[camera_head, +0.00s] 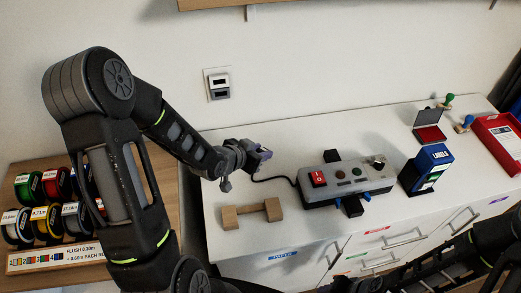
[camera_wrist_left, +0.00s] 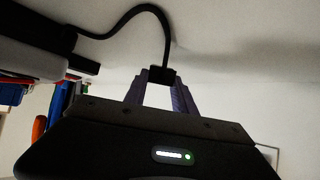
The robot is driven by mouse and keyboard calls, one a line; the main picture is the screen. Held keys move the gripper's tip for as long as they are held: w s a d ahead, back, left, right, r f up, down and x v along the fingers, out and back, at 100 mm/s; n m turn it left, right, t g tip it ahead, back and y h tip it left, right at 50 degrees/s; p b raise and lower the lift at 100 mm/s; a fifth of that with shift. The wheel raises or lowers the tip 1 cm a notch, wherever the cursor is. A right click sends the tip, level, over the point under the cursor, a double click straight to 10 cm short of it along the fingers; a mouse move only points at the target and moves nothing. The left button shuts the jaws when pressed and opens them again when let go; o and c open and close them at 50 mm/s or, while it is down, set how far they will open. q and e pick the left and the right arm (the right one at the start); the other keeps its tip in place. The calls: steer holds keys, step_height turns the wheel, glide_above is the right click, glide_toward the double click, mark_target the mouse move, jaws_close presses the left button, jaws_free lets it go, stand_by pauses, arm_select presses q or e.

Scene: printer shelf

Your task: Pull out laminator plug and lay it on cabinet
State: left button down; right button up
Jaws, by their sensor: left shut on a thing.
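The laminator (camera_head: 345,184) is a grey box with a red switch, standing on the white cabinet (camera_head: 330,240). My left gripper (camera_head: 262,154) is left of it, over the back left part of the cabinet and away from the wall socket (camera_head: 218,85). In the left wrist view its two purple fingers are shut on the small black plug (camera_wrist_left: 161,75). The black cable (camera_wrist_left: 150,10) curves from the plug to the laminator's end. In the head view the plug is hard to make out at the fingers. My right arm shows at the lower right; its gripper is out of view.
A wooden rest with two blocks (camera_head: 252,214) lies at the cabinet's front left. A blue labels box (camera_head: 427,168), stamps and a red tray (camera_head: 499,137) stand at the right. A spool rack (camera_head: 50,254) is at the left. The cabinet's back strip is mostly clear.

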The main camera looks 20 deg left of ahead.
arm_select(q)
steer(key=shift+f+b, duration=0.7)
steer(key=shift+f, duration=0.05)
stand_by(0.4)
steer(key=c, duration=0.9)
jaws_free()
steer(key=shift+c, duration=0.2)
steer(key=v, duration=0.5)
steer(key=shift+r, duration=0.1)
steer(key=p+v, duration=0.2)
steer(key=shift+w+r+p, duration=0.1)
steer(key=shift+r+p, duration=0.05)
steer(key=shift+p, duration=0.25)
steer(key=shift+s+p, duration=0.3)
steer(key=shift+p, duration=0.15)
steer(key=shift+s, duration=0.1)
